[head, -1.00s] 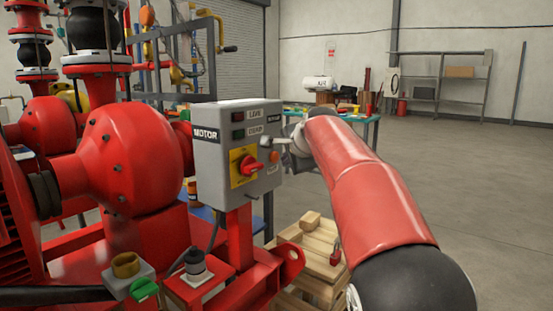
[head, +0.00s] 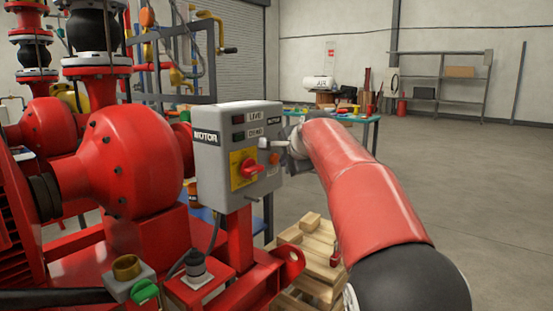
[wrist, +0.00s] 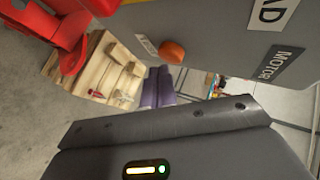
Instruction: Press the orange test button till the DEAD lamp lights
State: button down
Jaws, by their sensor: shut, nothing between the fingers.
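The orange test button (head: 274,158) is on the grey motor box (head: 208,175), beside the red rotary switch (head: 249,168). In the wrist view the button is a round orange dome (wrist: 171,51) with a small pale label beside it. My gripper (head: 266,143) is shut and empty, close in front of the box and near the button. The wrist view shows the fingers (wrist: 158,72) together, just below the button; I cannot tell if they touch it. The DEAD lamp (head: 238,134) looks dark green and unlit. The LIVE lamp (head: 237,119) looks dark red.
Red pump casings (head: 130,155) and pipework stand left of the box. Wooden pallets (head: 318,262) lie below it. A green-topped bench (head: 365,119) stands behind my arm. The floor at the right is clear.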

jog(key=shift+w+a+p, duration=0.35)
jog(key=shift+a+p, duration=0.05)
jog(key=shift+a, duration=0.1)
dwell(0.8)
jog(key=shift+d, duration=0.1)
jog(key=shift+s+d+b, duration=0.4)
jog(key=shift+s+d, duration=0.15)
jog(key=shift+d, duration=0.05)
jog(key=s+d+b, duration=0.1)
jog(key=d, duration=0.1)
jog(key=s+d+b, duration=0.1)
jog(key=s+d, duration=0.1)
dwell(0.6)
dwell(0.4)
